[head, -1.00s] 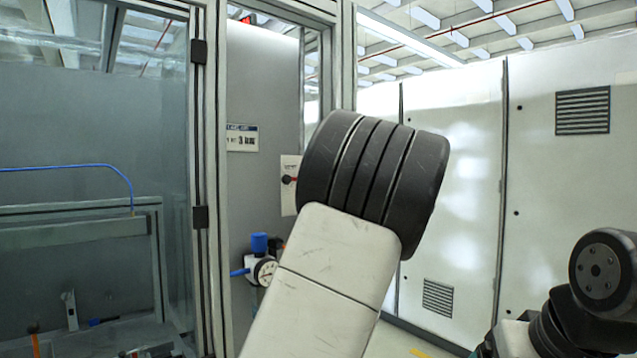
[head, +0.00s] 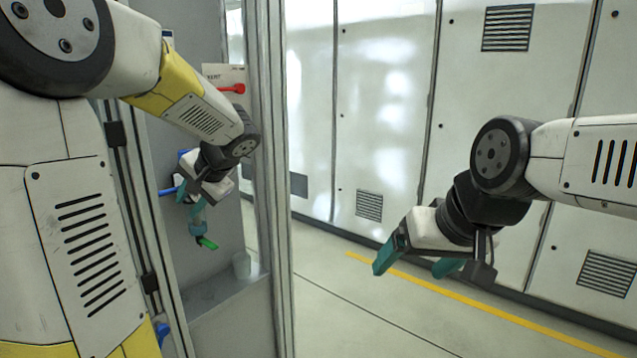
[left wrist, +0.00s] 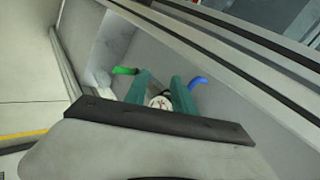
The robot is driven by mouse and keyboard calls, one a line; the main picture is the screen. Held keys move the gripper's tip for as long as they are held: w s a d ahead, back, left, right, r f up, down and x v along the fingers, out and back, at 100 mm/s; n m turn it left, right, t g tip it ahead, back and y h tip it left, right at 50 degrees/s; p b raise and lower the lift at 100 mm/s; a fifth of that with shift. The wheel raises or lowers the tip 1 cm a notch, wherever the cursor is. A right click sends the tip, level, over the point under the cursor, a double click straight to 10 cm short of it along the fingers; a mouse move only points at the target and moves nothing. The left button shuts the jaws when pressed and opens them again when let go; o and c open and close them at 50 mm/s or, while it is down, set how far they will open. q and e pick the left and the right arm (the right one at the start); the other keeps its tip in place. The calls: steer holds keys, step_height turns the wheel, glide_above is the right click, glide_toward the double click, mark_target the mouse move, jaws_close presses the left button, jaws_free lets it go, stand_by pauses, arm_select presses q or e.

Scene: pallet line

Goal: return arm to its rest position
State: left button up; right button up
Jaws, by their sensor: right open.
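My left arm comes in from the left. Its gripper (head: 203,222), with teal fingers, is inside the grey enclosure bay, beside the back wall. In the left wrist view the two teal fingers (left wrist: 160,90) stand apart, with a gap between them. A round gauge (left wrist: 159,102) with a pale face shows in that gap, and I see nothing held. My right gripper (head: 415,262) is open and empty, pointing down and to the left over the floor at the right. My left arm's links hide part of the enclosure.
A small green part (head: 207,243) is close below my left fingers. A blue hose or handle (head: 170,190) is beside them. A whitish cup-like thing (head: 242,264) stands on the ledge. A frame post (head: 267,180) borders the bay. White cabinets (head: 385,110) stand behind open floor.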

arm_select(q)
steer(key=s+d+n+h, duration=0.1)
steer(key=s+d+h, duration=0.3)
steer(key=s+d, duration=0.3)
steer(key=s+d+f+n+t+h, duration=0.1)
steer(key=s+d+h, duration=0.4)
steer(key=s, duration=0.9)
steer(key=d+n, duration=0.1)
steer(key=d, duration=0.2)
steer(key=shift+s+d+t+h, duration=0.2)
steer(key=shift+d+t+h, duration=0.1)
